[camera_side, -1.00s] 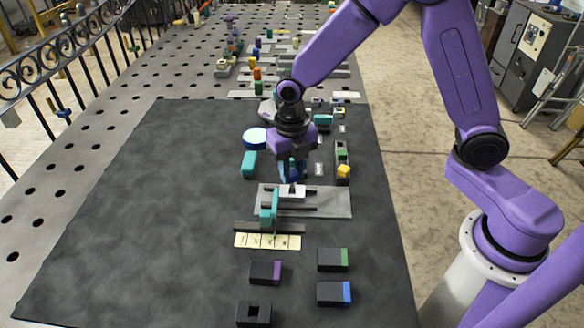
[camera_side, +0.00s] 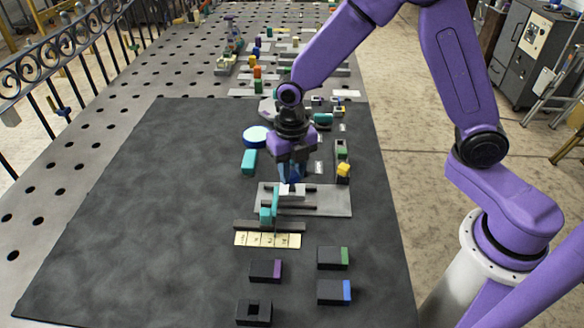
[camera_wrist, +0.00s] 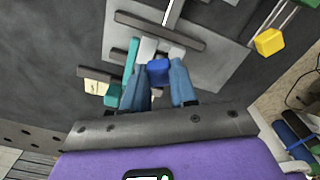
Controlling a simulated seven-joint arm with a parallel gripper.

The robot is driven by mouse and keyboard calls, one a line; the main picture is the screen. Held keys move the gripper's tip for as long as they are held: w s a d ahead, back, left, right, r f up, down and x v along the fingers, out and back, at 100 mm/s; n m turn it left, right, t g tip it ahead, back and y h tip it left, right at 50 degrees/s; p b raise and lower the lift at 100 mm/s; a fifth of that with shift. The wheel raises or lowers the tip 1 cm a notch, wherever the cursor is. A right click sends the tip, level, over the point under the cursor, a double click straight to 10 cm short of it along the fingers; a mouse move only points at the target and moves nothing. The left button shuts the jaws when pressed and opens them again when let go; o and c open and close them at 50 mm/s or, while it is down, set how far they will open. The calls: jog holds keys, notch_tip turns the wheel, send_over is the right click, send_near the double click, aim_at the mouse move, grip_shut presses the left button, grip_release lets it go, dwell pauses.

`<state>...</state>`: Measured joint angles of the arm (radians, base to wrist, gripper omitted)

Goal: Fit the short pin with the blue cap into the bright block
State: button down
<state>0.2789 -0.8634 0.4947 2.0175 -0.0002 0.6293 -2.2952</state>
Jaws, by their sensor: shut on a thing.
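My gripper (camera_side: 290,176) is over the grey plate, fingers pointing down, directly above the bright block (camera_side: 293,191). In the wrist view my gripper (camera_wrist: 160,67) is shut on the short pin, whose blue cap (camera_wrist: 158,73) shows between the two blue fingers. The pin's shaft is hidden below the cap. The white bright block (camera_wrist: 147,48) shows just beyond the fingertips, on the plate between dark rails. I cannot tell whether the pin's tip is inside the block or only above it.
A teal upright piece (camera_side: 267,206) stands close by at the block's lower left, beside a dark bar (camera_side: 285,226) and a cream marked strip (camera_side: 267,240). A yellow cube (camera_side: 343,170) is to the right. Several dark blocks lie in front. The mat's left side is clear.

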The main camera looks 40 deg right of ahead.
jog(key=shift+f, duration=1.4)
dwell(0.4)
jog(key=shift+c, duration=1.7)
grip_release()
jog(key=shift+r, duration=3.55)
